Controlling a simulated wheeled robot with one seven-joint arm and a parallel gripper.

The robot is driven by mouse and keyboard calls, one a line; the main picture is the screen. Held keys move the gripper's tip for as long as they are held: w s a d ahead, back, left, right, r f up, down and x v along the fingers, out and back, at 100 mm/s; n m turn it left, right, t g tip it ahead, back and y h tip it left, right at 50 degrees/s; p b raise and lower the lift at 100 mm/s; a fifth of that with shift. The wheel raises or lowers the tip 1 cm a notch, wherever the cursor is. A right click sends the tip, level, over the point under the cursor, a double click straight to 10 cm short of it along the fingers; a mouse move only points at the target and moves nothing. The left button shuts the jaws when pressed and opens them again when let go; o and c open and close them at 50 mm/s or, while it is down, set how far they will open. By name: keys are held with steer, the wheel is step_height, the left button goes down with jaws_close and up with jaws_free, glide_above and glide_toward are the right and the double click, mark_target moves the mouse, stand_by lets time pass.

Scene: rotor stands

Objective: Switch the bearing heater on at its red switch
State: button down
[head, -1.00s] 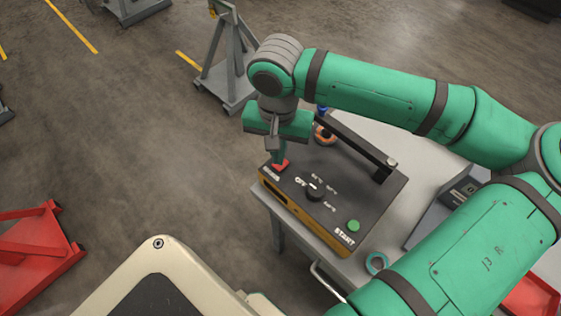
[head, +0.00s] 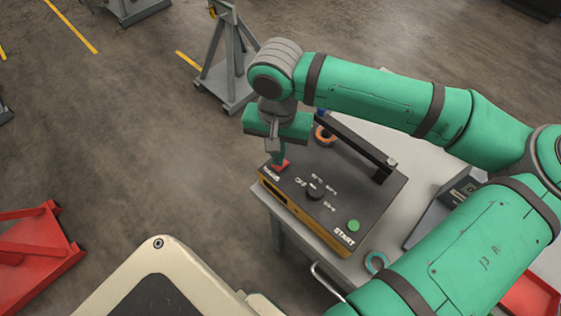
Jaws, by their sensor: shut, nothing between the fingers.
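The bearing heater (head: 352,213) is a dark box with an orange-brown front edge, standing on a grey table. Its red switch (head: 283,167) is at the near-left corner of its top, partly hidden behind my gripper. My gripper (head: 276,162) points down with its fingers shut and empty, its tips at the red switch. I cannot tell whether the tips press on the switch or are just above it. A dark knob (head: 314,193) with a printed scale and a green START button (head: 353,226) are also on the top.
The heater's dark bar (head: 350,143) rises along its far side, near an orange ring (head: 324,134). A teal ring (head: 376,263) lies on the table (head: 424,150) at the front. A grey stand (head: 229,75) is behind, and a red frame (head: 38,245) is at left.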

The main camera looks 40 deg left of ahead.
steer(key=shift+f, duration=0.75)
stand_by(0.3)
steer(key=shift+r, duration=0.15)
step_height(320, 180, up, 7)
stand_by(0.9)
stand_by(0.3)
